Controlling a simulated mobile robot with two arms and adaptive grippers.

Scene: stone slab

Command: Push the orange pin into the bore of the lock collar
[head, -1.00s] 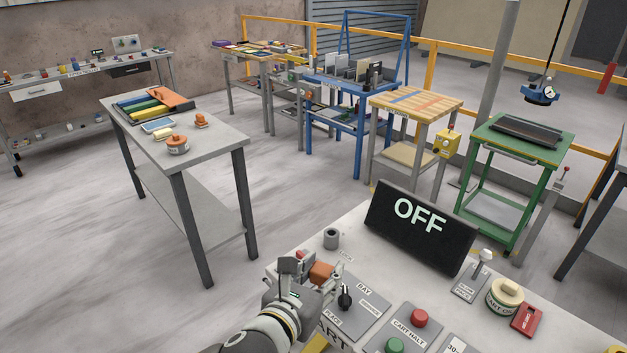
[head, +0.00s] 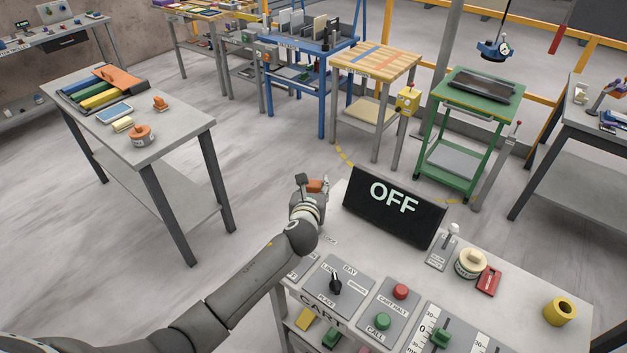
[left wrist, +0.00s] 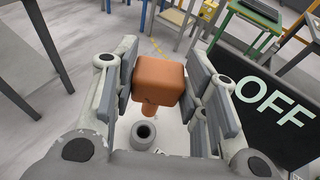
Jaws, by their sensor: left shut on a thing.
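My left gripper (head: 314,190) is shut on the orange pin (head: 315,186) and holds it over the far left corner of the cart top. In the left wrist view, the block-shaped head of the orange pin (left wrist: 158,80) sits between the two fingers of the left gripper (left wrist: 165,95), with its short shaft showing below. The grey lock collar (left wrist: 145,133) stands below it in that view, its dark round bore uncovered. The shaft appears beside the bore, not in it; the height between them is unclear. In the head view my gripper hides the collar. My right gripper is not in view.
The black OFF panel (head: 395,205) stands close to the right of my gripper. The cart top (head: 515,300) carries a black knob (head: 335,284), red and green buttons, and a yellow ring (head: 561,310). A grey table (head: 165,160) stands apart at left.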

